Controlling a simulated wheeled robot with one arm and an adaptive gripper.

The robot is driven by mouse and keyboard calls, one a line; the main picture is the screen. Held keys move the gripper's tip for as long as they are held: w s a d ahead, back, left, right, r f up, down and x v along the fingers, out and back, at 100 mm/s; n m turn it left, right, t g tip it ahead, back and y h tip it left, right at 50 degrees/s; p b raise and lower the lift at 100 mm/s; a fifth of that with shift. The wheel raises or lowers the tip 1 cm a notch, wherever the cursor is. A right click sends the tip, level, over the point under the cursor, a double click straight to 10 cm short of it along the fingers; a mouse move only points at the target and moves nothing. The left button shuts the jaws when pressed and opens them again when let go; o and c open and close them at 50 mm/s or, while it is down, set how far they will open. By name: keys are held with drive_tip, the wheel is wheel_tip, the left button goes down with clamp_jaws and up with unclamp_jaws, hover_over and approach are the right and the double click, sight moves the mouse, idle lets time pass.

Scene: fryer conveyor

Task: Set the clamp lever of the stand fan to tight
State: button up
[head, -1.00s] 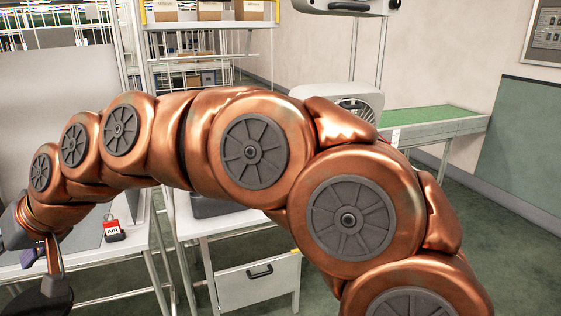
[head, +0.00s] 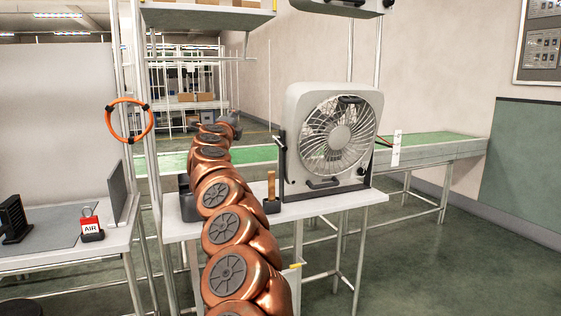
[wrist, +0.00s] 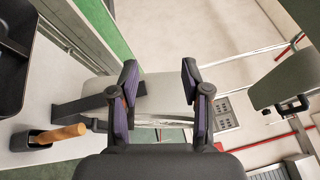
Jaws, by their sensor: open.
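The stand fan (head: 300,100), a light grey box with a round grille and a dark bracket, stands on the white table. A black handle-like bar (head: 322,184) sits low on its front; I cannot tell whether this is the clamp lever, nor its setting. My gripper (head: 231,122) is small in the head view, at the arm's far end, left of the fan. In the wrist view my gripper (wrist: 159,67) is open and empty. A grey body that looks like the fan (wrist: 155,88) and its dark bracket (wrist: 92,105) show behind the fingers.
A wooden-handled tool (head: 271,185) stands in a black holder left of the fan. A grey unit (head: 340,5) hangs above. A green conveyor (head: 430,140) runs behind. An orange ring (head: 130,138) and a red AIR tag (head: 90,224) are at the left.

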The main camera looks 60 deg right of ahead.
sight(280, 144)
drive_tip(key=shift+s+d+f+m+g+h, duration=0.15)
drive_tip(key=shift+s+d+f+m+g, duration=0.75)
drive_tip(key=shift+s+d+f, duration=0.6)
drive_tip(key=shift+s+d+f+m+g+h, duration=0.1)
drive_tip(key=shift+s+d+f+m+g, duration=0.55)
drive_tip(key=shift+s+d+f+g, duration=0.65)
drive_tip(key=shift+s+d+f+m+g+h, duration=0.15)
drive_tip(key=shift+s+d+f+m+g, duration=0.7)
drive_tip(key=shift+s+d+f, duration=0.8)
drive_tip(key=shift+w+d+f, duration=0.15)
drive_tip(key=shift+w+d, duration=0.1)
drive_tip(key=shift+d, duration=0.25)
drive_tip(key=shift+d+p, duration=0.5)
drive_tip(key=shift+w+d+p, duration=0.15)
drive_tip(key=shift+d+p, duration=0.15)
drive_tip(key=shift+d, duration=0.2)
drive_tip(key=shift+w+d+p, duration=0.15)
drive_tip(key=shift+d+p, duration=0.15)
drive_tip(key=shift+d, duration=0.2)
drive_tip(key=shift+d+p, duration=0.35)
drive_tip(key=shift+d, duration=0.35)
drive_tip(key=shift+w+d+f, duration=0.1)
drive_tip(key=shift+w+d, duration=0.1)
drive_tip(key=shift+d, duration=0.25)
